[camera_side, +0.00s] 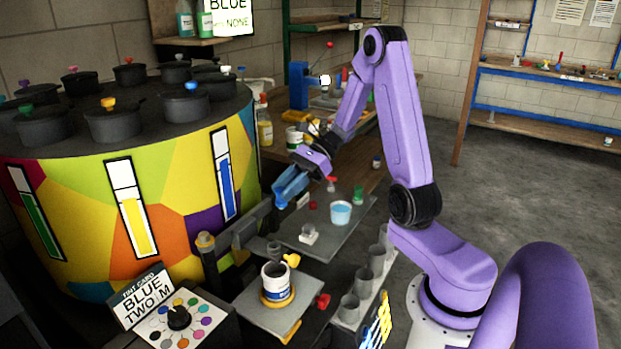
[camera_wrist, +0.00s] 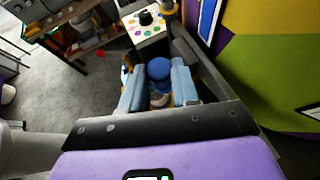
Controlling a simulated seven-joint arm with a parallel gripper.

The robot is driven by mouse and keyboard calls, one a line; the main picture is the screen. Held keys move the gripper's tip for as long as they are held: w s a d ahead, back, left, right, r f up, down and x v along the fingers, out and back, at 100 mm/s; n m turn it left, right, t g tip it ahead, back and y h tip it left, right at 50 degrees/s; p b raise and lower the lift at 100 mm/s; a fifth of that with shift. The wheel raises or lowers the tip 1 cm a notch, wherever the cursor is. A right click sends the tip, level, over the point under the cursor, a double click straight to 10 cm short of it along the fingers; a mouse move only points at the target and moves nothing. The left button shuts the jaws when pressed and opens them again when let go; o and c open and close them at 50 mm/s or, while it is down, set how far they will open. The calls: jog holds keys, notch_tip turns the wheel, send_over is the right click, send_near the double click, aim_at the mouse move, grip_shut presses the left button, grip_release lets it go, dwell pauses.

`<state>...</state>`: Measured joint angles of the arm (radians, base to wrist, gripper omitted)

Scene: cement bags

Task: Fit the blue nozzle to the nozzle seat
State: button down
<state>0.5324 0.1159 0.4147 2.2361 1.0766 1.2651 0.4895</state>
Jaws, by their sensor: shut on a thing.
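My gripper (camera_side: 281,199) with light-blue fingers hangs tilted down beside the colourful paint drum, above the left edge of a grey tray. In the wrist view its fingers (camera_wrist: 158,76) are shut on a rounded blue piece, which I take as the blue nozzle (camera_wrist: 158,68). I cannot pick out the nozzle seat for certain. A grey block-like arm (camera_side: 246,232) juts from the drum below and left of my gripper. A grey cylindrical fitting (camera_side: 273,250) stands below it.
The grey tray (camera_side: 325,248) holds a light-blue cup (camera_side: 340,213) and small red and white pieces. Grey cups (camera_side: 349,307) line the right. The drum (camera_side: 180,205) blocks the left.

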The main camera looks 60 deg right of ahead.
jog(key=a+n+g, duration=0.1)
jog(key=a, duration=0.1)
jog(key=s+a+g, duration=0.1)
jog(key=a, duration=0.1)
jog(key=a+r+n, duration=0.1)
jog(key=a, duration=0.1)
jog(key=shift+s+a+n+g+y, duration=0.2)
jog(key=shift+n+g+y, duration=0.1)
jog(key=shift+g+y, duration=0.1)
jog(key=shift+d, duration=0.1)
jog(key=shift+f, duration=2.95)
jog(key=shift+f, duration=1.15)
dwell(2.2)
jog(key=c, duration=0.8)
grip_release()
